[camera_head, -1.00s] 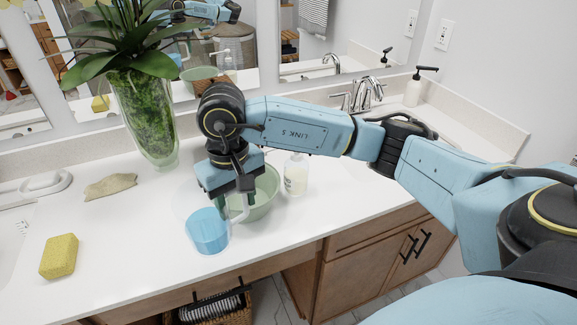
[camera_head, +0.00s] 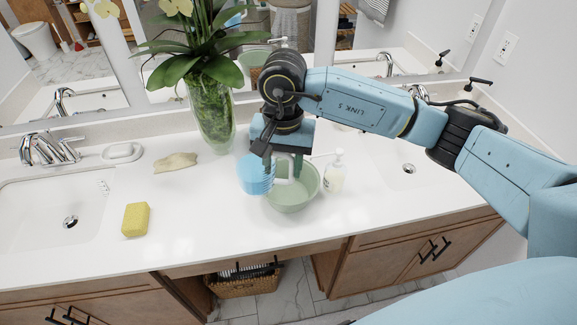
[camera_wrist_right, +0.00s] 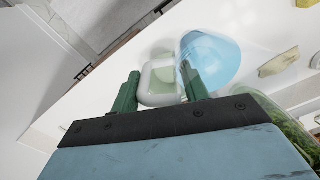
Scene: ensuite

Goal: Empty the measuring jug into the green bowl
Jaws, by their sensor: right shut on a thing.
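The measuring jug (camera_head: 255,174) is clear with blue liquid in it, and my right gripper (camera_head: 283,168) is shut on its pale handle. In the head view the jug overlaps the left rim of the green bowl (camera_head: 293,198), which stands on the counter. The jug seems held above the counter; its exact tilt is hard to tell. In the right wrist view the blue liquid (camera_wrist_right: 214,58) shows beyond the right finger, and the handle (camera_wrist_right: 160,84) lies between the green fingers of my gripper (camera_wrist_right: 165,88). The bowl's inside is partly hidden by the gripper. My left gripper is out of view.
A soap bottle (camera_head: 335,172) stands close at the bowl's right. A glass vase with a plant (camera_head: 212,112) stands behind. A yellow sponge (camera_head: 135,219), a beige cloth (camera_head: 176,162) and a soap dish (camera_head: 122,152) lie left. The counter (camera_head: 205,215) is clear in front.

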